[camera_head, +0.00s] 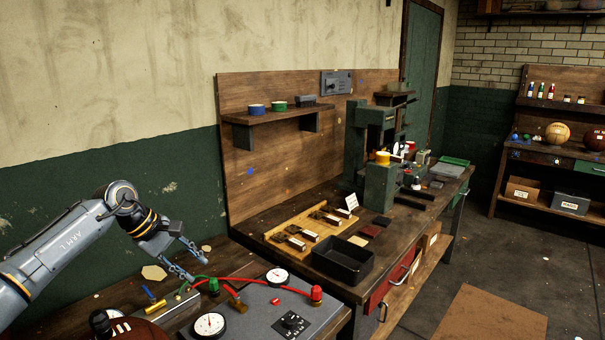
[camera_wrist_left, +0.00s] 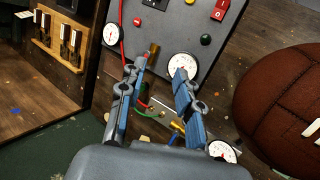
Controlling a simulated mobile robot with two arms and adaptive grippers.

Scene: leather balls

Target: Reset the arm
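My left arm (camera_head: 65,245) comes in from the left in the head view. Its gripper (camera_head: 188,261) hangs above the left workbench, near the hoses of a grey test box (camera_head: 262,312). In the left wrist view the gripper (camera_wrist_left: 156,75) has its two blue-padded fingers apart, with nothing held between them. The box (camera_wrist_left: 178,28), a brass fitting and a white gauge (camera_wrist_left: 184,66) show beyond the fingertips. A brown leather ball (camera_wrist_left: 285,98) lies to the right there; in the head view the ball (camera_head: 138,330) is cut by the bottom edge. My right gripper is not in view.
Red hoses (camera_head: 250,281) and a gauge (camera_head: 209,324) are close to the gripper. A black tray (camera_head: 342,262) and wooden rack (camera_head: 310,225) stand on the farther bench. A green press (camera_head: 376,150) rises behind them. Open floor lies at right.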

